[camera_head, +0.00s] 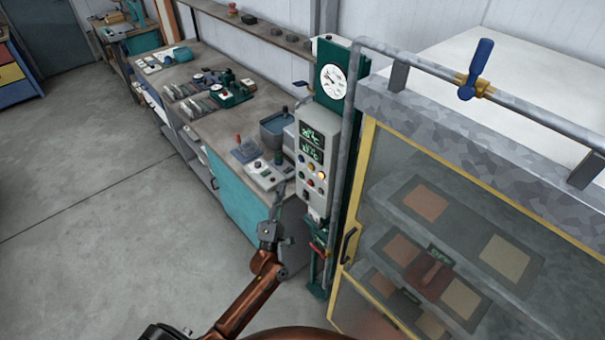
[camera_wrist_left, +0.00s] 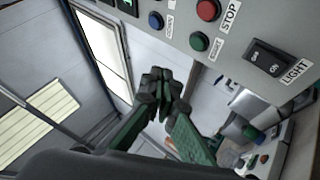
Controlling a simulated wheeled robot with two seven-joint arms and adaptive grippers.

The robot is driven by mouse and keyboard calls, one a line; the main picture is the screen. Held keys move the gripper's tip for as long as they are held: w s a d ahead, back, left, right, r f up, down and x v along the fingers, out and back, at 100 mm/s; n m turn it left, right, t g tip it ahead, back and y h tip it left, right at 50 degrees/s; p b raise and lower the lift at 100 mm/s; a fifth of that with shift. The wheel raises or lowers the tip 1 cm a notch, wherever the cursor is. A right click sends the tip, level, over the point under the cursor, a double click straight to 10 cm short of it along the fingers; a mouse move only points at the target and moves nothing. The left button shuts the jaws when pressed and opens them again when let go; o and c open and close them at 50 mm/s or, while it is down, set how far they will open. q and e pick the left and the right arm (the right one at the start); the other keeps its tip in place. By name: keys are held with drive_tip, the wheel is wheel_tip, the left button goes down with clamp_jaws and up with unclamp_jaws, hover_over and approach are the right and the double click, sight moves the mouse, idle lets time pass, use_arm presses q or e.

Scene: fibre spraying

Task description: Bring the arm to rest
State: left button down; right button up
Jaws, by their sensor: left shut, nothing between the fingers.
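My left arm, with copper-coloured links, reaches up from the bottom of the head view. Its left gripper (camera_head: 280,190) is in front of the workbench's near end, just left of the control panel (camera_head: 311,165). In the left wrist view the gripper's dark green fingers (camera_wrist_left: 163,85) meet at the tips with nothing between them. The control panel (camera_wrist_left: 235,35) fills the top right of that view, with red, blue and green buttons and a black LIGHT switch (camera_wrist_left: 267,60). The fingertips appear apart from the panel. My right gripper is in neither view.
A glazed cabinet with a yellow frame (camera_head: 365,150) stands at the right, with a blue-handled valve (camera_head: 475,70) on the pipe above. A teal workbench (camera_head: 231,199) holds a grey bin (camera_head: 277,130) and several devices. Open concrete floor (camera_head: 100,220) lies to the left.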

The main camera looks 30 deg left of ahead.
use_arm(q)
wheel_tip(320, 180, down, 25)
drive_tip(key=s+d+m+g+h+b, duration=0.25)
drive_tip(key=m+g+h, duration=0.2)
drive_tip(key=m, duration=0.35)
drive_tip(key=s+f+m+g+b, duration=0.15)
drive_tip(key=s+f, duration=0.25)
drive_tip(key=f, duration=0.5)
drive_tip(key=s+f+m+g+b, duration=0.1)
drive_tip(key=s+f+m+g, duration=0.25)
drive_tip(key=f, duration=0.55)
drive_tip(key=s+f+m+g+b, duration=0.15)
drive_tip(key=s+f, duration=0.25)
drive_tip(key=f, duration=0.6)
drive_tip(key=s+f+m+g+b, duration=0.1)
drive_tip(key=s+f+m+g, duration=0.2)
drive_tip(key=s+f, duration=0.5)
drive_tip(key=s+d+f+m+g+b, duration=0.1)
drive_tip(key=s+f+g, duration=0.4)
drive_tip(key=s, duration=1.5)
drive_tip(key=s+d+f+m+g+b, duration=0.1)
drive_tip(key=s+f+m+g+b, duration=0.1)
drive_tip(key=s+f, duration=1.1)
drive_tip(key=s+m+g, duration=0.1)
drive_tip(key=m, duration=0.1)
drive_tip(key=shift+f+m+g+b, duration=0.2)
drive_tip(key=shift+m+g+b, duration=0.15)
drive_tip(key=shift+g, duration=0.05)
